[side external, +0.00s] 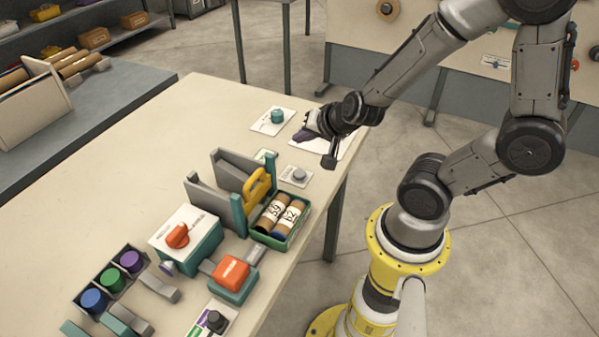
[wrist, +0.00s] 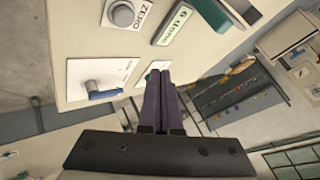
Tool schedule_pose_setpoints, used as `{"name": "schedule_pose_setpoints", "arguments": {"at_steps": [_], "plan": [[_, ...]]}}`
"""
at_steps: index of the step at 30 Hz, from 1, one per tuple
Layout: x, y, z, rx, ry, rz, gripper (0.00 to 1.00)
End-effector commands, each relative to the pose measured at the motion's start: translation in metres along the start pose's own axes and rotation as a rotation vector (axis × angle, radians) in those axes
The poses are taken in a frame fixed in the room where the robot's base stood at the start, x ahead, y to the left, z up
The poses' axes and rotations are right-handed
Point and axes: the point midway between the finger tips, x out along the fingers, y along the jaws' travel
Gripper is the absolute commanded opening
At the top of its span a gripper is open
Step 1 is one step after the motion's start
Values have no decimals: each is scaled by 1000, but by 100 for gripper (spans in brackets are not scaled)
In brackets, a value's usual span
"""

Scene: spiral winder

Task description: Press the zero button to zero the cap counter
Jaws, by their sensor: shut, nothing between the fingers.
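The zero button is a round grey button (wrist: 123,12) on a white plate marked ZERO, at the top of the wrist view. In the side view a grey button on a white plate (side external: 299,175) appears to be the same one. Beside it is a small counter with a pale green display (wrist: 175,24); its digits are too small to read surely. My gripper (side external: 304,133) is over the table's far right part, beyond the button and apart from it. Its purple fingers (wrist: 161,98) are shut together and empty.
A white plate with a blue lever (wrist: 104,94) lies near my gripper. A teal knob (side external: 278,116) stands on another plate. Grey uprights with a yellow handle (side external: 257,188) and a green tray of labelled rolls (side external: 303,223) stand close to the button.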

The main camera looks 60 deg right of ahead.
Motion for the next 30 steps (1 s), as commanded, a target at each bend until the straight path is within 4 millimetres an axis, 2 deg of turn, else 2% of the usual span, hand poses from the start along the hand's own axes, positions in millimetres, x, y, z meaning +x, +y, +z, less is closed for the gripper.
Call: {"name": "schedule_pose_setpoints", "arguments": {"at_steps": [18, 30], "plan": [[46, 34, 34, 0, -1, 2, 0], [57, 41, 42, 1, 0, -2, 0]]}}
